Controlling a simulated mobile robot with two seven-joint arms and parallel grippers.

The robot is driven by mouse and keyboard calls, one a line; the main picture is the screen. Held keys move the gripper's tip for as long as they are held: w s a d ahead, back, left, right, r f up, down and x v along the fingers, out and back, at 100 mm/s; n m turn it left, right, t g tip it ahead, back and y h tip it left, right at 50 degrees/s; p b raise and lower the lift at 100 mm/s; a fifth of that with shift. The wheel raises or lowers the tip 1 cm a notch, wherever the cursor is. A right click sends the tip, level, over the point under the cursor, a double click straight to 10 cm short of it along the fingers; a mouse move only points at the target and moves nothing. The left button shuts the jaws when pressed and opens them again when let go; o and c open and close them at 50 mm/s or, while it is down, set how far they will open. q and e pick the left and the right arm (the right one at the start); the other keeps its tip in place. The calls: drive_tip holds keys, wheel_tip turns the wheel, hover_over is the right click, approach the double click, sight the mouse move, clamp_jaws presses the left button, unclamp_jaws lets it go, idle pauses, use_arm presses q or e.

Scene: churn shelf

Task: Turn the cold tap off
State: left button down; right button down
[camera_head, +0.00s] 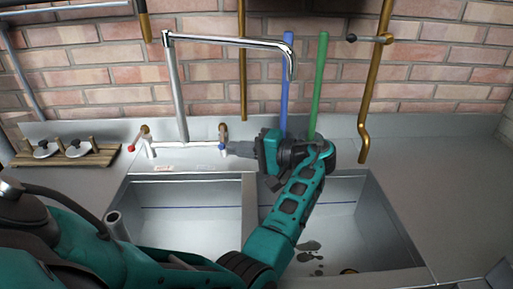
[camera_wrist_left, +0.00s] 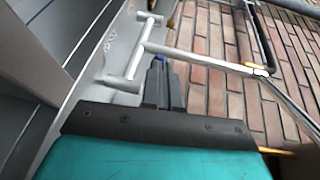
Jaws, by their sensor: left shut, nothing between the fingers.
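The mixer tap (camera_head: 180,95) stands behind the double sink, its chrome spout swung to the right. Its cold handle has a blue end (camera_head: 222,146) on the right, and its hot handle has a red end (camera_head: 132,147) on the left. My left gripper (camera_head: 231,148) is shut and empty, its fingertips right at the blue end. In the left wrist view the closed fingers (camera_wrist_left: 160,68) point at the tap, and a little blue (camera_wrist_left: 160,58) shows at their tips. I cannot tell whether they touch the handle. My right gripper is not in view.
Two sink basins (camera_head: 190,205) lie below my left arm. A wooden rack (camera_head: 65,155) with metal knobs is at the left. A blue pole (camera_head: 287,80), a green pole (camera_head: 319,85) and brass pipes (camera_head: 376,80) stand against the brick wall. The right counter (camera_head: 440,170) is clear.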

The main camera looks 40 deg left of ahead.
use_arm(q)
drive_tip(key=shift+s+a, duration=0.1)
drive_tip(key=shift+a, duration=0.3)
drive_tip(key=shift+s+a+r+t+p, duration=0.1)
drive_tip(key=shift+s+a+t+p, duration=0.2)
drive_tip(key=shift+p, duration=0.45)
drive_tip(key=shift+s+a+m+t+p, duration=0.2)
drive_tip(key=shift+m+t+p, duration=0.15)
drive_tip(key=shift+p, duration=0.2)
drive_tip(key=shift+a, duration=0.1)
